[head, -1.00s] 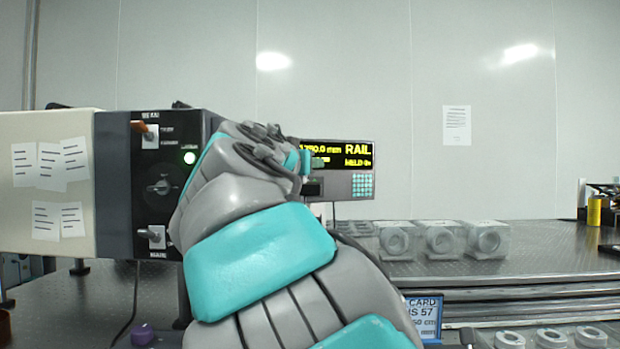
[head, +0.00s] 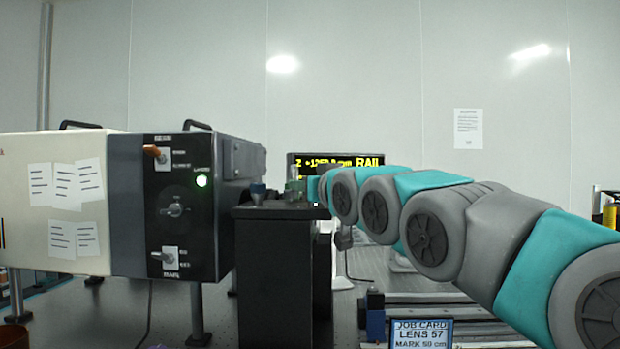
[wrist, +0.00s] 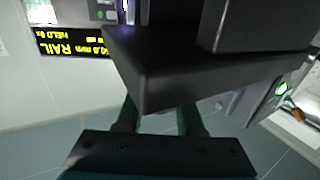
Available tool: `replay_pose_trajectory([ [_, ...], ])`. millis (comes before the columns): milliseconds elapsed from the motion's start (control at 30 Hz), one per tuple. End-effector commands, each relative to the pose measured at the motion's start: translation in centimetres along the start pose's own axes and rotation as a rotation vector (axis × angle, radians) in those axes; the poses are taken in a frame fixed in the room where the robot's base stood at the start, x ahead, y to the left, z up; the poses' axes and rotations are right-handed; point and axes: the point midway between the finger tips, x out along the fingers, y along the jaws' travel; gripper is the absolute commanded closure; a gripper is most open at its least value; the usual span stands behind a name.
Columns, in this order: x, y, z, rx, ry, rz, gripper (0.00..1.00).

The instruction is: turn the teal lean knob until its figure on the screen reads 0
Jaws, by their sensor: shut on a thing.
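My gripper (wrist: 158,118) is at the black mount (head: 275,250), at the right side of its top in the head view. In the wrist view its two dark fingers run behind a black block (wrist: 185,75), which hides their tips. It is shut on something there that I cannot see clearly. A small blue-teal knob (head: 258,189) stands at the mount's top left; I cannot tell whether it is the lean knob. The screen (head: 340,161) is partly covered by my arm; its top line shows RAIL and a mm value. It shows upside down in the wrist view (wrist: 70,42), with no lean figure readable.
A laser box (head: 165,205) with switches and a lit green lamp stands left of the mount. A job card (head: 421,333) reading LENS 57 stands at the front, beside a rail (head: 485,335). My arm spans the right side.

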Motion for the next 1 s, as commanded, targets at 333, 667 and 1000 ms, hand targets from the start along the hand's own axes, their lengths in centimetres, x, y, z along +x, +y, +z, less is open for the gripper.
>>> replay_pose_trajectory([
  [333,0.0,-0.9,0.0,0.008,0.000,-0.216,1.00],
  [667,-0.1,-1.2,0.0,0.004,0.000,-0.377,1.00],
  [1000,-0.2,-1.5,0.0,0.000,0.000,-0.463,1.00],
])
